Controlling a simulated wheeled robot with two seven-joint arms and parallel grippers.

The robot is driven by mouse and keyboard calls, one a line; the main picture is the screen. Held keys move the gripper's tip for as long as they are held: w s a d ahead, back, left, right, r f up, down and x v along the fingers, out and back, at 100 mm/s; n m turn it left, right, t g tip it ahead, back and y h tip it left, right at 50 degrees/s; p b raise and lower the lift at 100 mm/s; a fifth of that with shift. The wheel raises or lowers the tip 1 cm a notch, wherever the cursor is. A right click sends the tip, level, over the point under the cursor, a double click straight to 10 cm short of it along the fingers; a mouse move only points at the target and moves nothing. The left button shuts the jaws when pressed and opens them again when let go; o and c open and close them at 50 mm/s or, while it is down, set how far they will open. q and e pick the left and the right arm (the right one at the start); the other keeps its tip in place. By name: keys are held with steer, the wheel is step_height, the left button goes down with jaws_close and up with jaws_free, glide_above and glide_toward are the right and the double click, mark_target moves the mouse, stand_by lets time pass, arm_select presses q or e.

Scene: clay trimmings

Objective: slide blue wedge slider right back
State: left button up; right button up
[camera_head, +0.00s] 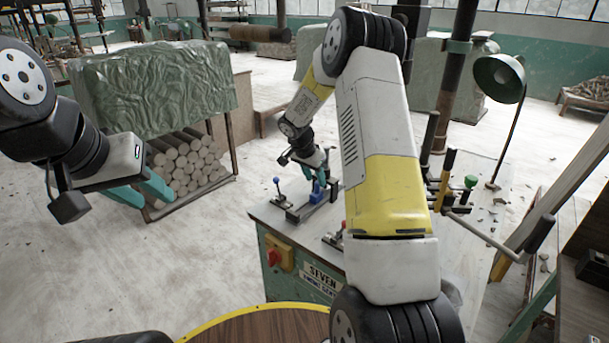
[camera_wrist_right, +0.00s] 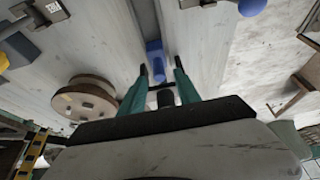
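The blue wedge slider (camera_head: 317,191) sits on a dark rail on the workbench top in the head view. In the right wrist view the blue piece (camera_wrist_right: 154,54) shows just beyond and between my fingertips. My right gripper (camera_head: 317,178) is over the slider with its teal fingers apart. In the right wrist view my right gripper (camera_wrist_right: 160,68) shows a gap beside the blue piece, and I cannot tell whether either finger touches it. My left gripper (camera_head: 152,200) is open and empty, off to the left away from the bench.
Levers with yellow and green parts (camera_head: 452,190) and a green lamp (camera_head: 499,79) stand to the right. My right arm hides part of the workbench (camera_head: 300,225). A round wooden piece (camera_wrist_right: 85,101) shows in the right wrist view.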

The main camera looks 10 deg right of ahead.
steer(key=shift+v, duration=2.15)
steer(key=s+a+r+n+t+y, duration=0.15)
steer(key=s+r+n, duration=0.35)
steer(key=s+r, duration=1.25)
steer(key=s+a+r+n+t+y, duration=0.1)
steer(key=s+a+r+n+y, duration=0.1)
steer(key=s, duration=0.7)
steer(key=s+a+r+n+t+y, duration=0.1)
steer(key=s+a+n+y, duration=0.1)
steer(key=s, duration=0.6)
steer(key=shift+s+a+r+n, duration=0.4)
steer(key=shift+a+n, duration=0.5)
steer(key=shift+n, duration=0.1)
